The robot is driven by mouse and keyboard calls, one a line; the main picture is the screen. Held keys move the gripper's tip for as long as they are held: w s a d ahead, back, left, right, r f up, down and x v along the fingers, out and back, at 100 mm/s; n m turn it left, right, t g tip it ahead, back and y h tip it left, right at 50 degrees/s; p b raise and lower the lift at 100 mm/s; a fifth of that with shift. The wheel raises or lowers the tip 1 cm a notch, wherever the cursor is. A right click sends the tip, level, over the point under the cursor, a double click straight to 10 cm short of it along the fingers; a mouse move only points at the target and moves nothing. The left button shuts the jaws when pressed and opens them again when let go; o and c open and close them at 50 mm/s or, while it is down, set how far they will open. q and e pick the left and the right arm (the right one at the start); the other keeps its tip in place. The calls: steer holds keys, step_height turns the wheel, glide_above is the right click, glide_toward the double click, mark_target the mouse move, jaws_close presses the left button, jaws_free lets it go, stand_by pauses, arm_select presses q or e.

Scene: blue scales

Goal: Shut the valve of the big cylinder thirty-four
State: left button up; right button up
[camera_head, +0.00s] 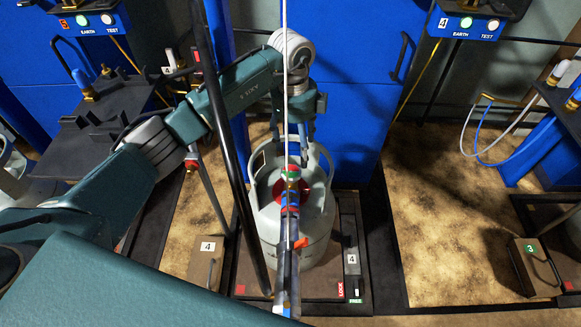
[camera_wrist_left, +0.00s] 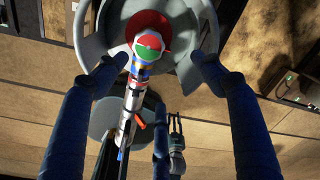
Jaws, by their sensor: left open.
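A big pale grey cylinder (camera_head: 318,225) stands upright on the scale marked 4; I cannot read the number thirty-four on it. Its valve (camera_head: 291,173) has a red and green top, which also shows in the left wrist view (camera_wrist_left: 148,46) in front of a red disc. A filling head with a blue and red body (camera_head: 290,200) is in line with the valve and hides part of it. My left gripper (camera_head: 304,160) points down over the cylinder's collar. In the left wrist view its open fingers (camera_wrist_left: 160,58) are spread to either side of the valve top, holding nothing.
The scale platform (camera_head: 250,285) has a black edge. A blue cabinet (camera_head: 350,115) stands behind. A black pole (camera_head: 225,120) and a thin pale line (camera_head: 285,90) run close to my arm. A pronged shape in the wrist view (camera_wrist_left: 176,135) looks like my right gripper.

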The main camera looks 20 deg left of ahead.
mark_target(291, 171)
arm_select(q)
steer(key=shift+y, duration=0.4)
steer(key=f, duration=0.3)
steer(key=a+f, duration=0.1)
steer(key=f, duration=0.2)
steer(key=f+b, duration=0.1)
steer(key=f, duration=0.2)
steer(key=shift+a, duration=0.4)
steer(key=shift+f, duration=0.7)
arm_select(e)
steer(key=shift+w+a+r, duration=0.1)
steer(key=shift+w+r, duration=0.55)
steer(key=shift+r, duration=0.2)
steer(key=shift+w+a+r, duration=0.1)
steer(key=shift+w+r, duration=0.5)
steer(key=shift+r, duration=0.2)
arm_select(q)
steer(key=shift+c, duration=0.5)
steer(key=c, duration=1.1)
